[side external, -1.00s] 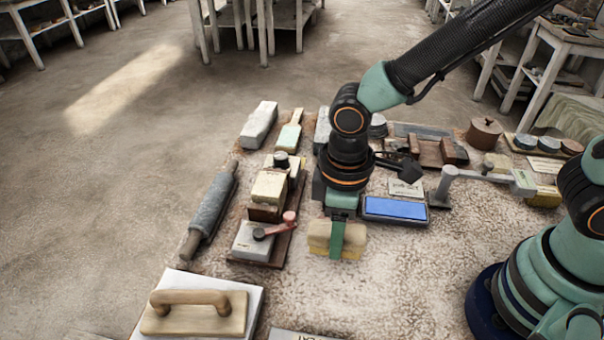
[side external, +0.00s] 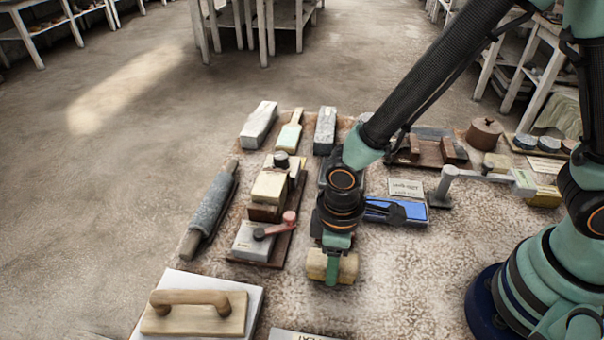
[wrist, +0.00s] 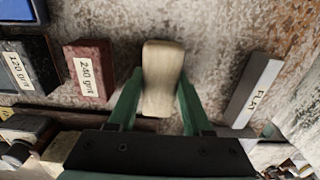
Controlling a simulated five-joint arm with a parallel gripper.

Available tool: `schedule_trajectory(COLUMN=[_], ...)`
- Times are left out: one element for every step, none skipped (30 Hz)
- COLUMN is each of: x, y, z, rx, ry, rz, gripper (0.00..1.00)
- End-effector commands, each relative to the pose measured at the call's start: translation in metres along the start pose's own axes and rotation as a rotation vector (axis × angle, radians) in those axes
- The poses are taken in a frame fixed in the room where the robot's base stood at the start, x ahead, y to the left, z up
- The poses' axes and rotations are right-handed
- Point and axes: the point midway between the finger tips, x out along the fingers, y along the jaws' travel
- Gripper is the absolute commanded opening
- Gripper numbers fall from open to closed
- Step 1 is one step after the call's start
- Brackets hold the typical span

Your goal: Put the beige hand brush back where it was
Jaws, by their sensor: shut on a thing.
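The beige hand brush (side external: 347,268) is a short pale block, held between the green fingers of my gripper (side external: 332,268) in the side external view. In the wrist view the brush (wrist: 162,80) stands lengthwise between the two fingers of my gripper (wrist: 160,105). The gripper is shut on it, over the speckled tabletop. I cannot tell whether the brush touches the table. Its far side is hidden by the finger in the side external view.
A wooden-handled float (side external: 195,312) lies at the front left. A block with a red handle (side external: 258,240) stands left of the gripper. A grey roller (side external: 210,212) lies along the left edge. The speckled table (side external: 410,290) is clear to the front right.

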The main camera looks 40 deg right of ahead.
Motion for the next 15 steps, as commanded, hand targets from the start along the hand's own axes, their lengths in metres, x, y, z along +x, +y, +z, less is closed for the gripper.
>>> schedule_trajectory(x=[0.0007, 0.0015, 0.0028, 0.0036, 0.0031, 0.0030, 0.0030, 0.0029, 0.0029, 0.0029, 0.0029, 0.0028, 0.0028, 0.0028, 0.0027], y=[0.0000, 0.0000, 0.0000, 0.0000, 0.0000, 0.0000, 0.0000, 0.0000, 0.0000, 0.0000, 0.0000, 0.0000, 0.0000, 0.0000, 0.0000], z=[0.0000, 0.0001, 0.0002, 0.0003, 0.0001, 0.0001, 0.0001, 0.0001, 0.0001, 0.0002, 0.0001, 0.0001, 0.0001, 0.0002, 0.0001], rx=[0.000, 0.000, 0.000, 0.000, 0.000, 0.000, 0.000, 0.000, 0.000, 0.000, 0.000, 0.000, 0.000, 0.000, 0.000], ry=[0.000, -0.001, -0.001, -0.002, -0.001, -0.001, -0.001, -0.001, -0.001, -0.001, -0.001, -0.001, -0.001, -0.001, -0.001], rz=[0.000, 0.000, 0.000, 0.000, 0.000, 0.000, 0.000, 0.000, 0.000, 0.000, 0.000, 0.000, 0.000, 0.000, 0.000], gripper=[0.05, 0.05, 0.05, 0.05, 0.61, 0.76, 0.80, 0.80, 0.80, 0.80, 0.80, 0.80, 0.80, 0.80, 0.80])
